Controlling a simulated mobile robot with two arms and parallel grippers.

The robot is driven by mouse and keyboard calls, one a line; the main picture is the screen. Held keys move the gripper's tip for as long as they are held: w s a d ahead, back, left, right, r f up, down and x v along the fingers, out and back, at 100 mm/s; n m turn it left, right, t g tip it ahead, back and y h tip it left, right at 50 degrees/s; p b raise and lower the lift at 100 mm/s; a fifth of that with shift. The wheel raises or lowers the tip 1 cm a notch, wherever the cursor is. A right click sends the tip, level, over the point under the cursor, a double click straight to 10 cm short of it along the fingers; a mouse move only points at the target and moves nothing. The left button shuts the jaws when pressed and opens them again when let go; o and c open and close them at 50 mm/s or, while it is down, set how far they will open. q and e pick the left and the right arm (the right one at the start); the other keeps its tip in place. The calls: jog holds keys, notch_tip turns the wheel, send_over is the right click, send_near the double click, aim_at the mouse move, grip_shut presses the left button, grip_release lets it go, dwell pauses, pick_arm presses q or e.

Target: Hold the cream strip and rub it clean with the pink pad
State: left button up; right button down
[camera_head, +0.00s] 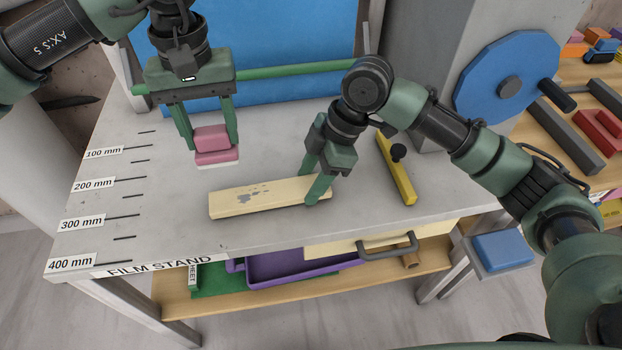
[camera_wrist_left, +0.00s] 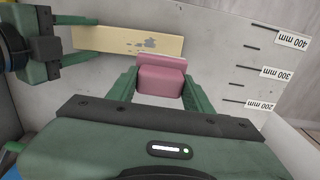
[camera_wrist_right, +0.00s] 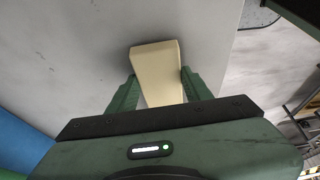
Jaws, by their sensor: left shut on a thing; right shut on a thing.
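The cream strip (camera_head: 268,196) lies on the grey stone slab, with a dark grey smudge (camera_head: 253,194) on its left half. The strip and smudge also show in the left wrist view (camera_wrist_left: 128,41). My right gripper (camera_head: 313,184) is shut on the strip's right end; the held end shows in the right wrist view (camera_wrist_right: 157,75). My left gripper (camera_head: 210,142) is shut on the pink pad (camera_head: 212,140), which has a pale underside. The pad also shows in the left wrist view (camera_wrist_left: 160,80). It appears held above the slab, behind and left of the strip.
A yellow bar (camera_head: 396,170) with a black knob lies right of the strip. A blue panel (camera_head: 250,50) and green rail stand behind. A drawer handle (camera_head: 388,246) sticks out at the front edge. The slab's left side, with millimetre marks, is clear.

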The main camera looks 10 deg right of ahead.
jog(key=shift+f, duration=0.35)
dwell(0.3)
grip_release()
jog(key=shift+c, duration=0.6)
dwell(0.6)
grip_shut()
dwell(0.4)
dwell(0.8)
